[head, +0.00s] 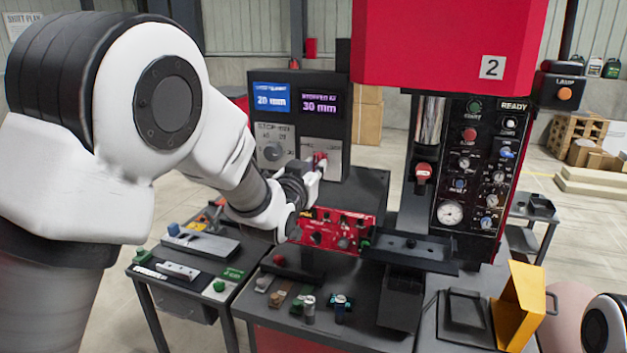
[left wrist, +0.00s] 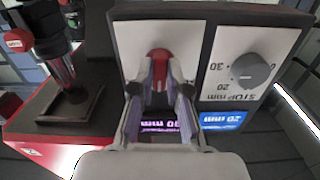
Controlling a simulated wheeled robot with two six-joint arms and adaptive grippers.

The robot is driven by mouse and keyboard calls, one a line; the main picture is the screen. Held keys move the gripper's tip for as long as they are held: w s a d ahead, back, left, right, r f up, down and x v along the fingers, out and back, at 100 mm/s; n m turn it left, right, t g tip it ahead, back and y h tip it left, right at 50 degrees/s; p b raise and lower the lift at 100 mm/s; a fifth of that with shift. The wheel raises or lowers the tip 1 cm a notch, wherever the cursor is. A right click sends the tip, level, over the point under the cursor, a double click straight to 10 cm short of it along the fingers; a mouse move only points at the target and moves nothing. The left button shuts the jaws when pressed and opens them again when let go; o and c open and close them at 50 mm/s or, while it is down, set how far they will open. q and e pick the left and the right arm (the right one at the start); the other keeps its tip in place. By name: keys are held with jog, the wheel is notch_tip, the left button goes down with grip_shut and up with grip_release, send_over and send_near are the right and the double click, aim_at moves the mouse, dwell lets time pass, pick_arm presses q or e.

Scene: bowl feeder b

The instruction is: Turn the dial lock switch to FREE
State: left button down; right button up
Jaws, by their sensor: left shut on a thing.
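The dial lock switch, a red knob (head: 320,157), sits on a pale plate of the dark stop unit (head: 345,100). In the left wrist view the red knob (left wrist: 160,56) shows between my fingers, at the middle top. My left gripper (head: 317,168) reaches the plate from the left and is shut on the red knob; the fingers also show in the left wrist view (left wrist: 164,82). The fingers hide the knob's sides, and no LOCK or FREE marking is readable, so its setting cannot be told. My right gripper is out of view.
A grey stop dial (head: 274,151) is on the plate beside the knob. Above are a blue 20 mm screen (head: 272,97) and a purple 30 mm screen (head: 319,102). A red control panel (head: 325,231) stands below my left wrist. The red press (head: 450,35) rises to the right.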

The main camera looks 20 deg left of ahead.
pick_arm(q)
jog(key=n+b, duration=0.1)
jog(key=n, duration=0.1)
jog(key=n+b, duration=0.2)
jog(key=n, duration=0.1)
jog(key=shift+r+n+b, duration=0.3)
jog(key=shift+b, duration=0.1)
jog(key=shift+r+n+b, duration=0.1)
jog(key=shift+n+b, duration=0.95)
jog(key=shift+n, duration=0.95)
jog(key=c, duration=1.2)
grip_release()
jog(key=shift+o, duration=0.2)
jog(key=shift+s+a, duration=0.1)
